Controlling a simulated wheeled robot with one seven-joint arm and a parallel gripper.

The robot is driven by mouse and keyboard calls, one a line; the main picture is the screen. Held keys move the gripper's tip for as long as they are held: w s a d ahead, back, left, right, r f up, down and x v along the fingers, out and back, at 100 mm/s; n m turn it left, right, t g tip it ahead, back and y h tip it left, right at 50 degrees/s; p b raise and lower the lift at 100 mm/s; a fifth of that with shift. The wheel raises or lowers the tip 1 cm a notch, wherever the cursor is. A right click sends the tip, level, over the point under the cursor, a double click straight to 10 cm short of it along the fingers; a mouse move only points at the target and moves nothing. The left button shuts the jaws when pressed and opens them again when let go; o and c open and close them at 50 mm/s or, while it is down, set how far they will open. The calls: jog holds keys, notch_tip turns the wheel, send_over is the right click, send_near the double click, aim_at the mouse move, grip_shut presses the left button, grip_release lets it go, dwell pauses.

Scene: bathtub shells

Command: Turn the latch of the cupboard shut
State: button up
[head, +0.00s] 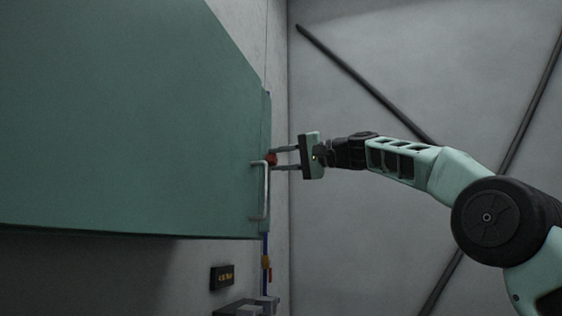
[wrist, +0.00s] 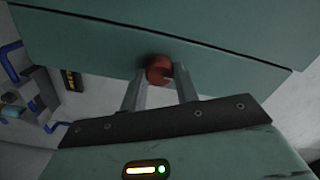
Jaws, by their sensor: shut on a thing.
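The green cupboard (head: 130,120) fills the left of the head view, with a pale bar handle (head: 265,190) near its right edge. The red latch (head: 271,160) sits at that edge, just above the handle. In the wrist view the latch (wrist: 159,70) is a red knob on the green face. My gripper (head: 275,160) reaches in from the right. In the wrist view my gripper (wrist: 160,78) has a finger on each side of the latch and is shut on it. The fingers partly hide the latch, and its turn angle cannot be told.
A small dark box with yellow marks (head: 222,277) is on the wall below the cupboard. Blue piping (head: 266,246) with a yellow and red fitting runs down the wall. A grey ledge (head: 245,307) stands at the bottom. The space right of the cupboard is free around my arm.

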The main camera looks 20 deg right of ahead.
jog(key=shift+f, duration=0.1)
dwell(0.3)
jog(key=o, duration=1)
jog(key=b+v, duration=0.5)
jog(key=v, duration=1.2)
jog(key=shift+s+d+b, duration=0.1)
jog(key=shift+d+b, duration=0.1)
jog(key=shift+b, duration=0.15)
